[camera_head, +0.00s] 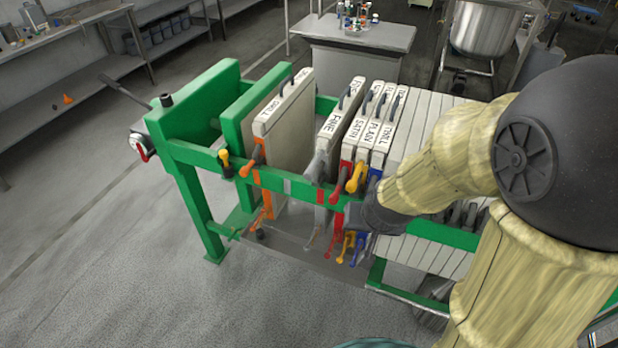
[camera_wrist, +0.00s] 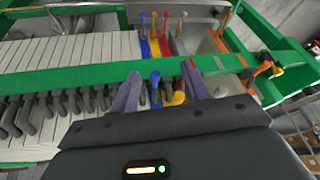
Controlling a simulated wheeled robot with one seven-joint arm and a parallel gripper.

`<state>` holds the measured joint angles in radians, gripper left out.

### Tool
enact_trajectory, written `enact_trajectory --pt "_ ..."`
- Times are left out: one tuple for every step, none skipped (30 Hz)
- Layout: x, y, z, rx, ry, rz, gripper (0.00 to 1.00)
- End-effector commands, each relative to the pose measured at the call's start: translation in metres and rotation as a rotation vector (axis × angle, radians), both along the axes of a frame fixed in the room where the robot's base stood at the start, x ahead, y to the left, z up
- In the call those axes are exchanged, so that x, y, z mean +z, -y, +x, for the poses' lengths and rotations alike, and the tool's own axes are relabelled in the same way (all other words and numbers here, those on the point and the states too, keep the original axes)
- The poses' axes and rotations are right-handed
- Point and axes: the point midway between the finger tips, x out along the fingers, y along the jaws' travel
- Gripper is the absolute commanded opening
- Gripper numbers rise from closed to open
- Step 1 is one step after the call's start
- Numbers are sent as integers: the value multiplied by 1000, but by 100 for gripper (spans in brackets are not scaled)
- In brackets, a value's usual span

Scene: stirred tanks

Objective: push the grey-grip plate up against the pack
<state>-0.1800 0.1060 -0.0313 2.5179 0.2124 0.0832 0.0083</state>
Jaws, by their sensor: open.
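The grey-grip plate (camera_head: 340,112), marked FINE, stands upright on the green rails in the head view. A narrow gap separates it from the red-grip plate (camera_head: 355,120), which stands close against the yellow-grip and blue-grip plates. The pack of white plates (camera_head: 425,115) is to their right; my arm hides part of it. In the wrist view the pack (camera_wrist: 70,50) is at left, and a grey handle (camera_wrist: 182,18) shows beyond the rail. My gripper (camera_wrist: 163,85) is open, its fingers apart above the near rail, with blue and yellow handles between them. Contact cannot be made out.
The orange-grip plate (camera_head: 290,125) stands left of the grey-grip plate, with a wide gap between. The green rail (camera_head: 285,185) runs along the front, with coloured handles sticking out over it. A green end plate (camera_head: 200,105) stands at far left. Floor at front left is clear.

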Motion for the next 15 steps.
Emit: enact_trajectory --pt "-13 -20 15 -9 48 21 47" --pt "-16 -30 24 -25 83 34 47" --pt "-21 -43 35 -45 130 48 47" --pt "-24 -52 44 -63 165 57 47" --pt "-27 -61 51 -80 200 64 47" --pt "-31 -72 60 -104 247 72 47" --pt "-33 -80 66 -122 281 75 47" --pt "-36 -87 71 -140 316 76 47" --pt "-40 -97 77 -166 362 76 47" --pt "-42 -104 81 -184 400 75 47" --pt "-45 -111 85 -203 435 72 47" --pt "-48 -119 88 -226 484 64 47" --pt "-50 -125 89 -245 521 58 47" --pt "-52 -131 91 -263 560 52 47" --pt "-54 -138 91 -284 611 38 47"
